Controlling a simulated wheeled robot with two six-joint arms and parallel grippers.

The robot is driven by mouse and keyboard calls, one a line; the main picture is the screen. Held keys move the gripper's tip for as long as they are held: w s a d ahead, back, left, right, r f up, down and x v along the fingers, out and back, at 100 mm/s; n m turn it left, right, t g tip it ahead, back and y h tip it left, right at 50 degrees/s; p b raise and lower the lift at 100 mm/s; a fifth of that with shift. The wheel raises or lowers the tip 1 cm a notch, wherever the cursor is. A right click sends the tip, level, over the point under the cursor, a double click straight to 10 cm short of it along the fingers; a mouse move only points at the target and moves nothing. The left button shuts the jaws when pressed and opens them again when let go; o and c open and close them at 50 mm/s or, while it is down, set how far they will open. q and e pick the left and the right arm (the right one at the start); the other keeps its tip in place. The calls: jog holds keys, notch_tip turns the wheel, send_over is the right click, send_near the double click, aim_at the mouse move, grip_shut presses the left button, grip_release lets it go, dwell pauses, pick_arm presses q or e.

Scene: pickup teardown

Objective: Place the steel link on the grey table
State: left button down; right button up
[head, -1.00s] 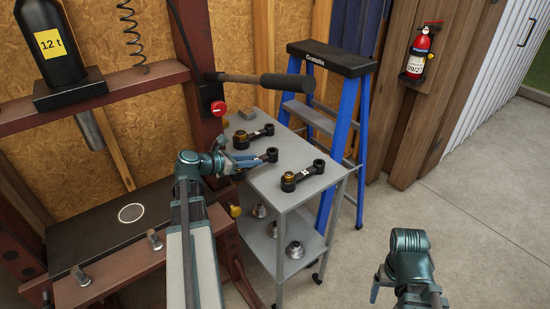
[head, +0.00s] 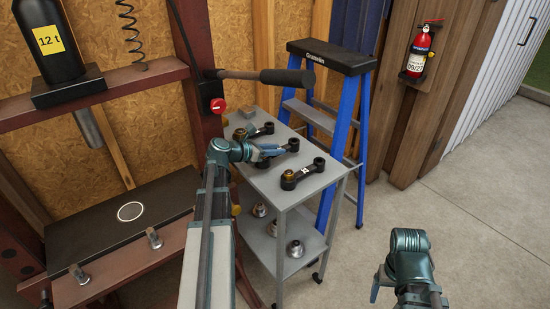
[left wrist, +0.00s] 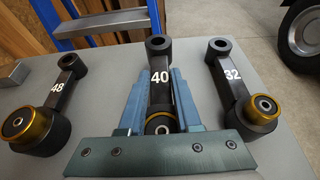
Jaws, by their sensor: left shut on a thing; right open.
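My left gripper (head: 272,150) is shut on a dark link marked 40 (left wrist: 158,72), with an eye at its far end. The link's near end sits between the blue fingers (left wrist: 152,105) and is partly hidden; its far eye shows in the head view (head: 293,145). It is over the grey table (head: 262,180); I cannot tell whether it touches the top. Similar links lie on both sides: one marked 48 (left wrist: 55,95) and one marked 32 (left wrist: 240,90), both with gold rings. My right gripper (head: 376,288) is open, low at the right, away from the table.
A small block (head: 247,113) lies at the table's back. Several metal parts (head: 295,248) stand on the lower shelf. A blue ladder (head: 340,130) stands behind the table. A black bar handle (head: 287,77) juts out above it. The press frame (head: 215,130) rises at left.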

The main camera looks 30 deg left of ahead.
pick_arm(q)
notch_tip(320, 180, down, 3)
jog(key=shift+r+b, duration=0.1)
jog(key=shift+b, duration=0.9)
pick_arm(e)
notch_tip(320, 180, down, 3)
jog(key=shift+r, duration=0.1)
pick_arm(q)
jog(key=c, duration=1.1)
grip_release()
jog(key=o, duration=0.5)
